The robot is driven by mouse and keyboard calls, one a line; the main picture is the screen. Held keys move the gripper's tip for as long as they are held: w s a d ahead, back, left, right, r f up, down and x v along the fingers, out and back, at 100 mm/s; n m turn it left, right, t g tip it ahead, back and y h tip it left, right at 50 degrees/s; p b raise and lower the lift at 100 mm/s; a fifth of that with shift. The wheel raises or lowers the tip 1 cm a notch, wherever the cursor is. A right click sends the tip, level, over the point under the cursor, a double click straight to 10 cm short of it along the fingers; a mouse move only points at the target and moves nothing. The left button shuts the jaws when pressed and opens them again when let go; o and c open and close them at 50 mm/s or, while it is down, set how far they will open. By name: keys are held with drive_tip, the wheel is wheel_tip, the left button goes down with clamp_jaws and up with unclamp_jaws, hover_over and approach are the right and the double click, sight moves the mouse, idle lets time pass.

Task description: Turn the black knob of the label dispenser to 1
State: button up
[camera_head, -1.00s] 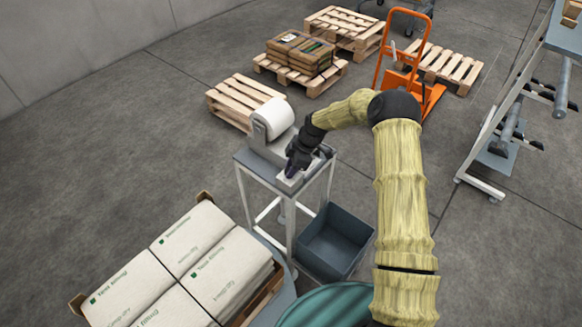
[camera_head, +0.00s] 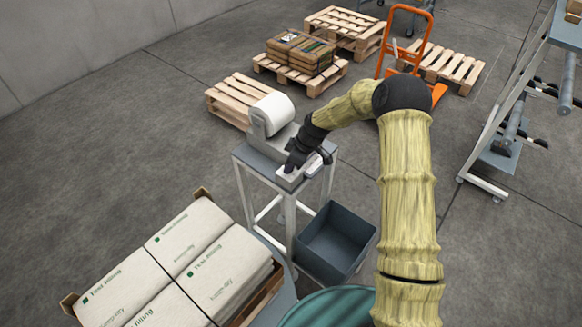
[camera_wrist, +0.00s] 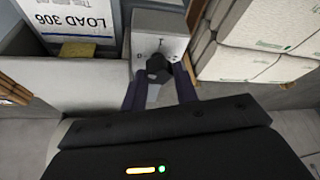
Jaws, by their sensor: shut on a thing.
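The label dispenser (camera_head: 258,125) stands on a small grey table, with a white label roll (camera_head: 272,112) at its back. My gripper (camera_head: 289,171) is at the dispenser's low front part and covers the knob in the head view. In the wrist view the black knob (camera_wrist: 157,65) sits on a light grey face with small printed marks around it. A mark like a 1 is above it and one like a 0 is to its left. My gripper's purple fingers (camera_wrist: 159,80) are shut on the knob, one on each side. The knob's exact pointing is hard to tell.
A dark open bin (camera_head: 336,243) stands below the table at right. Stacked white sacks (camera_head: 190,262) are at front left. Wooden pallets (camera_head: 232,100) and an orange pallet truck (camera_head: 387,55) stand behind. A printed load sheet (camera_wrist: 75,18) shows in the wrist view.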

drive_tip(key=m+b, duration=0.1)
drive_tip(key=m, duration=0.1)
drive_tip(key=m+t+b, duration=0.1)
drive_tip(key=m+b, duration=0.1)
drive_tip(key=shift+a+f+m+t+h, duration=0.1)
drive_tip(key=shift+a+m+t+h, duration=0.1)
drive_tip(key=shift+m+t+h, duration=0.15)
drive_tip(key=shift+d+m+t+h+b, duration=0.15)
drive_tip(key=shift+m+t+h+b, duration=0.15)
drive_tip(key=shift+m+b, duration=0.45)
drive_tip(key=m, duration=0.1)
drive_tip(key=m+h, duration=0.1)
drive_tip(key=m, duration=0.1)
drive_tip(key=m+t, duration=0.1)
drive_tip(key=shift+s+a+r+m+h+b, duration=0.15)
drive_tip(key=shift+a+r+m+h+b, duration=0.05)
drive_tip(key=shift+a+m+h+b, duration=0.15)
drive_tip(key=shift+m+h, duration=0.4)
drive_tip(key=shift+m, duration=0.75)
drive_tip(key=shift+d, duration=0.1)
drive_tip(key=o, duration=1)
drive_tip(key=shift+f, duration=0.1)
drive_tip(key=shift+c, duration=0.2)
